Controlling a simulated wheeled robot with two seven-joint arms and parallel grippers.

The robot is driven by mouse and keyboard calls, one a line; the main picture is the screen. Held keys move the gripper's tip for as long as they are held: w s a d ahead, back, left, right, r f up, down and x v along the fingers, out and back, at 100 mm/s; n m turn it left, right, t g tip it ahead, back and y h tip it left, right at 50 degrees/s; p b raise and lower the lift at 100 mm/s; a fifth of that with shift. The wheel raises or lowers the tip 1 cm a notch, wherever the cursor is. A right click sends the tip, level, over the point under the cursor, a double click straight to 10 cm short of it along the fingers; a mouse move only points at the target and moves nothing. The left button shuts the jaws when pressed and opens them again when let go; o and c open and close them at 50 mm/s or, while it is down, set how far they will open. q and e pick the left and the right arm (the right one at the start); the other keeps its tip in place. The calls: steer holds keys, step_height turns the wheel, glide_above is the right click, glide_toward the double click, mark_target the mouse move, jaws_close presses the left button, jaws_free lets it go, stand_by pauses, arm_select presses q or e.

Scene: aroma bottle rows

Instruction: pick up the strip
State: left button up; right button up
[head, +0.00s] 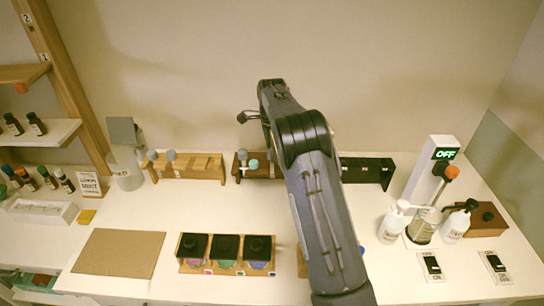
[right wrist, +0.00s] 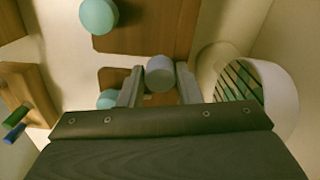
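I cannot make out a strip for certain in either view. My right gripper (head: 250,118) is at the far end of my right arm, raised in front of the back wall in the head view. In the right wrist view, my right gripper (right wrist: 160,84) has its two fingers apart. A grey-blue cylindrical knob (right wrist: 160,74) shows between the fingertips, with no clear grip on it. A wooden block (right wrist: 112,78) lies behind the fingers. My left gripper is not in view.
Wooden racks (head: 200,168) and a black rack (head: 368,172) line the back of the white table. Black-capped bottles (head: 226,247) stand at the front. A brown mat (head: 118,254) lies left. Pump bottles (head: 393,222) and an "OFF" device (head: 428,170) stand right.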

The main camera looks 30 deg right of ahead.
steer(key=c, duration=0.3)
steer(key=shift+c, duration=0.2)
steer(key=shift+r, duration=0.6)
step_height(320, 180, up, 7)
steer(key=shift+r, duration=0.2)
step_height(320, 180, up, 9)
steer(key=p, duration=0.2)
steer(key=shift+r, duration=0.2)
stand_by(1.1)
